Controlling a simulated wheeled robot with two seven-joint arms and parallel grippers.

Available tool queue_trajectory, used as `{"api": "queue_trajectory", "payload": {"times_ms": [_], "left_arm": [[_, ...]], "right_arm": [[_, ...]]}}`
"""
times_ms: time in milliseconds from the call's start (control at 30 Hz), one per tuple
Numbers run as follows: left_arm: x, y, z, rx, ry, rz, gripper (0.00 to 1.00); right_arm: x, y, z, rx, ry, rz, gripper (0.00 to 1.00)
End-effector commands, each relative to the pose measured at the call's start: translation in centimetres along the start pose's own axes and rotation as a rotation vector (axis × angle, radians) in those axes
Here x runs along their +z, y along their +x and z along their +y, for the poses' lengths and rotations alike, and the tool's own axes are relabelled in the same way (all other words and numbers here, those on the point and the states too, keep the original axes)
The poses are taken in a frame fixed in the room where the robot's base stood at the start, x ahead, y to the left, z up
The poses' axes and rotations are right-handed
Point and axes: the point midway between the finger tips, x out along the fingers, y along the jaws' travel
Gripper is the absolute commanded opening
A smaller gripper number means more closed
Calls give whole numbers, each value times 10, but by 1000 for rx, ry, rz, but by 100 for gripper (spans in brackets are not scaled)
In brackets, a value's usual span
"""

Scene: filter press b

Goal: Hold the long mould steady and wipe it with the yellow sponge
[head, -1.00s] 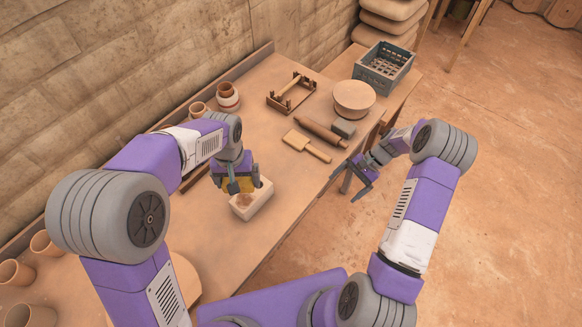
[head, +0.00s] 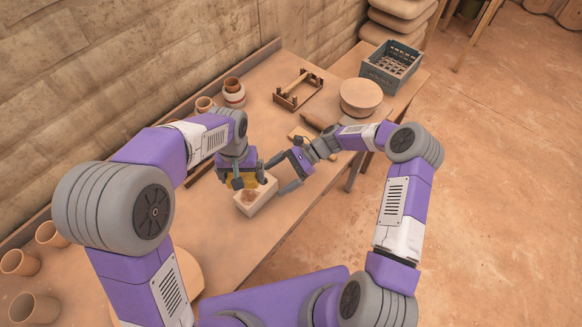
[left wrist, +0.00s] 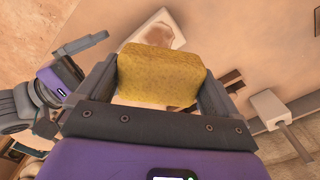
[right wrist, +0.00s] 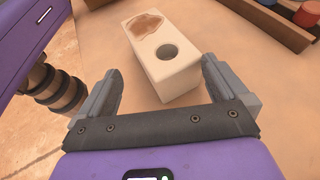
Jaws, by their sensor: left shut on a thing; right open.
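The long mould (head: 257,202) is a pale block on the table with a brown stain on top. In the right wrist view the mould (right wrist: 163,65) also shows a round dark hole near its closer end. My left gripper (head: 243,182) is shut on the yellow sponge (left wrist: 160,76) and holds it at the mould's far left side in the head view; whether they touch is unclear. My right gripper (head: 281,174) is open at the mould's right end. In the right wrist view the mould's near end lies ahead, between the lines of the fingers, with no clear contact.
Behind stand a round banded pot (head: 234,93), a wooden rack (head: 298,90), a round disc (head: 361,98) and a grey crate (head: 392,66). Several clay cups stand at the left. Table in front of the mould is clear.

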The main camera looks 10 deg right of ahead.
Motion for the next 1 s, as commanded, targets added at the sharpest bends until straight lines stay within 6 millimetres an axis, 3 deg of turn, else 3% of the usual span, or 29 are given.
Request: {"api": "queue_trajectory", "payload": {"times_ms": [100,300,733,1000], "left_arm": [[0,0,0,0,0,0,70],[0,0,0,0,0,0,70],[0,0,0,0,0,0,70],[0,0,0,0,0,0,70]], "right_arm": [[0,24,1,4,-1,-2,100],[0,49,0,1,-1,0,100],[0,58,0,0,-2,2,100],[0,58,0,0,-2,2,60]]}}
